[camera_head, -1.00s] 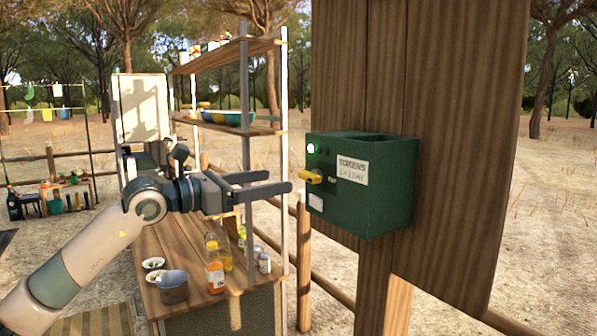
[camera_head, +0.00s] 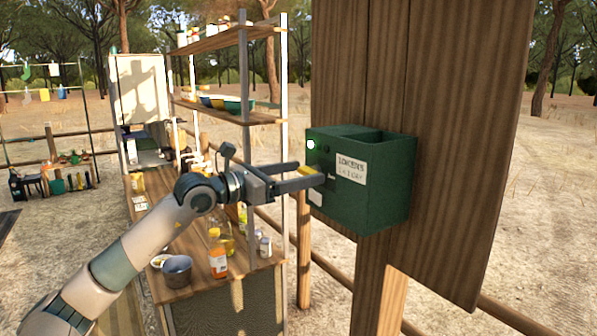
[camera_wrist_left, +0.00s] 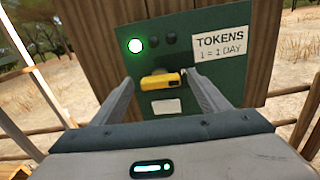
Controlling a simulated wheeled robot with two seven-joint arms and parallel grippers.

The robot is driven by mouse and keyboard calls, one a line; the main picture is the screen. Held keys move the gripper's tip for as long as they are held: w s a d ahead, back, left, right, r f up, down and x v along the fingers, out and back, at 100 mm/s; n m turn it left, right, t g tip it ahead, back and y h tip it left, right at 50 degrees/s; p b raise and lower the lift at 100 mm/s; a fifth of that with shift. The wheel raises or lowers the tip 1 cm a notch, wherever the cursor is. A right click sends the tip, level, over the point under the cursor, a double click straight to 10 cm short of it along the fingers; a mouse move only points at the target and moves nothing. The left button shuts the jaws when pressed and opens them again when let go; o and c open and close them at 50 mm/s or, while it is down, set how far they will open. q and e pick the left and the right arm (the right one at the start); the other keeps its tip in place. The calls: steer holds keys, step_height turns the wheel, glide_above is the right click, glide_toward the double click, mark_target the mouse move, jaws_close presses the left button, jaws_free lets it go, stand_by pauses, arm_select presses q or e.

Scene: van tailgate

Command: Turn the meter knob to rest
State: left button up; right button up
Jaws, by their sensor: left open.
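The green meter box (camera_head: 368,193) is fixed to the wooden board, with a label reading TOKENS, 1 = 1 DAY. Its yellow knob (camera_wrist_left: 161,79) lies nearly level between the fingers in the left wrist view. A green lamp (camera_wrist_left: 135,46) glows above the knob. My left gripper (camera_head: 312,177) is open at the box's front face, its fingers on either side of the knob. A gap shows on each side in the wrist view. In the head view the fingers hide most of the knob. My right gripper is not in view.
The wide wooden board (camera_head: 440,90) stands behind the box. A metal shelf rack (camera_head: 244,100) and a wooden counter (camera_head: 187,240) with bottles and a grey pot (camera_head: 177,270) stand left of the box. A wooden rail fence runs behind.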

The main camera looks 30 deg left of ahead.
arm_select(q)
steer(key=c, duration=1.1)
steer(key=shift+o, duration=0.3)
